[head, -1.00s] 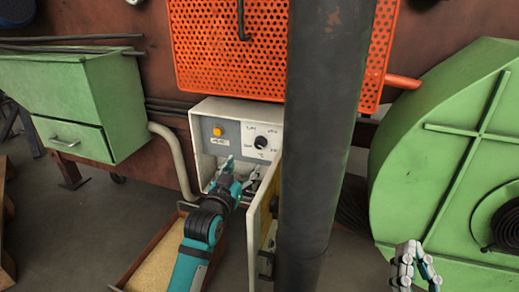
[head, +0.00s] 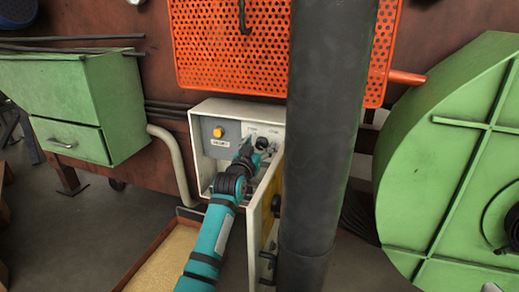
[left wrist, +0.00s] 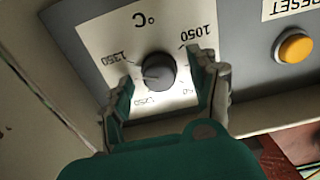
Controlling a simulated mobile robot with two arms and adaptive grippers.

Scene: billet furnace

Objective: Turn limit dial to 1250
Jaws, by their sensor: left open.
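The limit dial is a round black knob (left wrist: 155,72) on a white plate marked °C, upside down in the left wrist view. The marks 1050 and 1350 are legible there; the small ones nearer the gripper are blurred. I cannot tell its exact setting. The dial (head: 262,143) also shows in the head view on the control box. My left gripper (left wrist: 164,82) is open, one finger on either side of the knob; I cannot tell whether they touch it. It also shows in the head view (head: 254,151). A pale sliver at the bottom right may be my right gripper (head: 490,287).
The control box (head: 202,150) has an orange button (left wrist: 296,47) labelled RESET and an open door (head: 257,215) on its right. A dark vertical pipe (head: 325,130) stands right of it. A sand tray (head: 160,262) lies below, and an orange mesh guard (head: 220,50) hangs above.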

